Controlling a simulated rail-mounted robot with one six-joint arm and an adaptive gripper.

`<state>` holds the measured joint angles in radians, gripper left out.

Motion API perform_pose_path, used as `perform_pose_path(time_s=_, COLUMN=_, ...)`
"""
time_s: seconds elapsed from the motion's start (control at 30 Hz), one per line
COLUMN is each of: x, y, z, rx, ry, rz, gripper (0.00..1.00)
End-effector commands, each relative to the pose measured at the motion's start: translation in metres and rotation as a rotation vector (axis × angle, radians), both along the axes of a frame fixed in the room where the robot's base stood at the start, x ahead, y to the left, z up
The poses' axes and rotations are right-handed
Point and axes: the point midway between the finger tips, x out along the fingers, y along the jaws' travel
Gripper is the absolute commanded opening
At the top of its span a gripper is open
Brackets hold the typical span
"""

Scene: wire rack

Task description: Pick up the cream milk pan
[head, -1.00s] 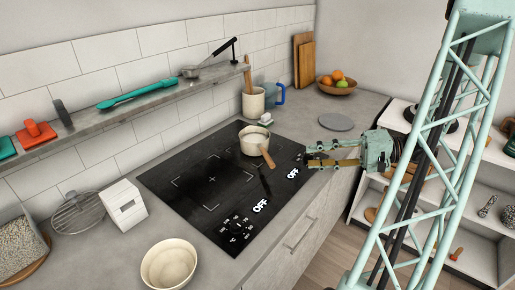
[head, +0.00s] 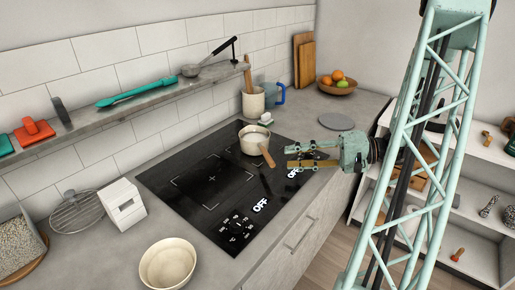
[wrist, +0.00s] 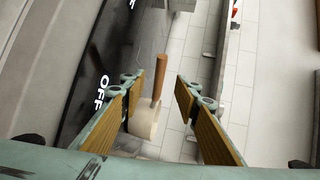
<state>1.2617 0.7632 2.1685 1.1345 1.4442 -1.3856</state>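The cream milk pan (head: 254,141) stands upright at the far part of the black hob. Its wooden handle (head: 267,157) points toward the front edge and my gripper. My gripper (head: 288,157) is open and empty, just right of the handle and apart from it in the head view. In the wrist view the wooden handle (wrist: 160,78) and the cream pan body (wrist: 146,122) show in the gap between the two fingers. The left finger hides part of the pan there.
The black hob (head: 190,188) is otherwise bare. A small white item (head: 265,119), a cream utensil pot (head: 253,103) and a blue mug (head: 276,94) stand behind the pan. A grey round disc (head: 336,121) lies right of it. A cream bowl (head: 168,263) stands in front.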

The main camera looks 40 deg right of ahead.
Motion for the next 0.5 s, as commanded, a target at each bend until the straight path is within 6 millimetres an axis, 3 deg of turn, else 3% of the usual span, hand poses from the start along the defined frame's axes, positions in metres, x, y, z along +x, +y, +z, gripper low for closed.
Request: perform_pose_path(time_s=0.5, x=0.0097, y=0.0084, z=-0.0025, rx=0.000, ry=0.000, rz=0.000, gripper=0.29)
